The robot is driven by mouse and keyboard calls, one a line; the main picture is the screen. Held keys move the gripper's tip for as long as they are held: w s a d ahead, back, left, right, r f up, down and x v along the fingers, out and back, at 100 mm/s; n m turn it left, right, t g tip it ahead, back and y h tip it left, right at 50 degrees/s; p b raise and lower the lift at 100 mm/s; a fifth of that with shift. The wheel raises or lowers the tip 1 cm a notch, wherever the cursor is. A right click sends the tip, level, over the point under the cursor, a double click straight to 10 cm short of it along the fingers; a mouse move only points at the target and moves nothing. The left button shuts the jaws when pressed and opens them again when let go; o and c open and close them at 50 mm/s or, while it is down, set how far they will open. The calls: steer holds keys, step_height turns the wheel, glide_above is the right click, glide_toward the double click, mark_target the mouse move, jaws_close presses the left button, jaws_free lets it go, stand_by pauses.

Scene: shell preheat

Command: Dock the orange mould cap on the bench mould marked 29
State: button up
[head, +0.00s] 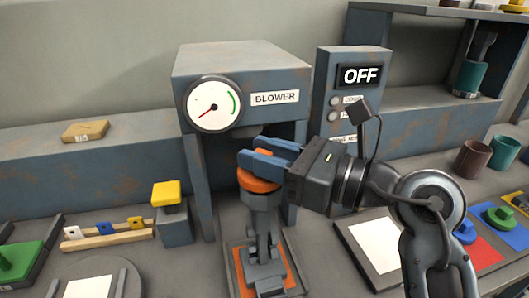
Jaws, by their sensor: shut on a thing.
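The orange mould cap (254,184) is at the middle of the head view, in front of the blower's opening. My gripper (262,162) comes in from the right, with its blue fingers shut on the cap and covering part of it. A grey stand (262,235) on an orange-topped base (238,270) stands directly below the cap. I cannot tell whether cap and stand touch. No bench mould with a readable 29 shows.
The blower (245,62) has a gauge (213,104) with its needle at lower left. The control box (352,100) reads OFF. A yellow block (166,194) on a grey stand is at left. Brown and green cups (474,158) stand at right.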

steer(key=shift+f, duration=0.5)
steer(key=o, duration=0.7)
steer(key=shift+o, duration=0.2)
steer(key=shift+d, duration=0.1)
steer(key=v, duration=1.1)
